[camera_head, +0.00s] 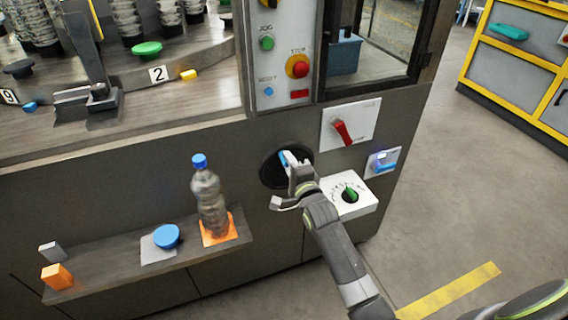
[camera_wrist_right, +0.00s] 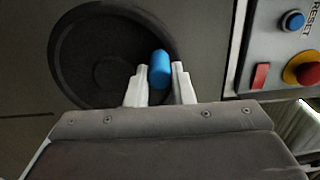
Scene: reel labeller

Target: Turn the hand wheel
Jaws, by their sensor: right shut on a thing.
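The hand wheel (camera_head: 268,175) is a dark disc on the front of the grey machine, with a blue handle (camera_head: 283,158) near its upper right. In the right wrist view the dark wheel (camera_wrist_right: 85,58) fills the upper left, and its blue handle (camera_wrist_right: 160,68) stands between the two pale fingers. My right gripper (camera_head: 290,165) is shut on the handle. The fingers (camera_wrist_right: 160,82) touch it from both sides in the right wrist view. Part of the wheel is hidden behind my gripper in the head view. My left gripper is not in view.
A red-handled switch (camera_head: 342,132), a green dial (camera_head: 350,193) and a blue-lit switch (camera_head: 382,162) sit right of the wheel. Red stop (camera_head: 297,66) and blue reset (camera_head: 268,91) buttons are above. A shelf (camera_head: 100,262) at lower left holds a bottle (camera_head: 209,200) and blue cap (camera_head: 166,236).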

